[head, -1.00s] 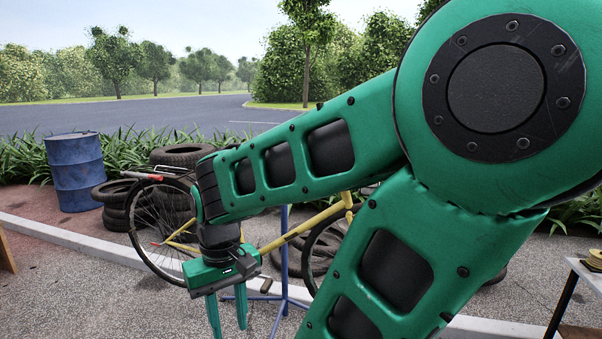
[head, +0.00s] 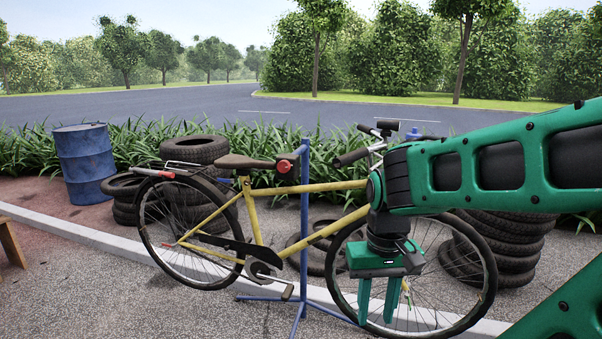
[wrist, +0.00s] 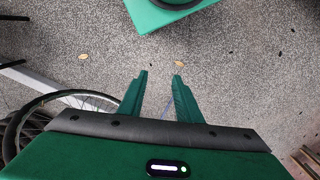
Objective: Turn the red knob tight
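A red knob (head: 284,166) shows in the head view on the clamp at the top of a blue repair stand (head: 304,205). The stand holds a yellow bicycle (head: 325,186). My gripper (head: 378,314) is to the right of the knob and lower in the picture, in front of the bicycle's front wheel. Its two green fingers are apart with nothing between them. In the wrist view my gripper (wrist: 160,75) is open over bare grey ground. The knob is not seen in the wrist view.
The bicycle's handlebar (head: 355,156) and front wheel (head: 460,275) are close to my arm. A blue barrel (head: 84,165) and tyre stacks (head: 505,235) stand behind, by the grass.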

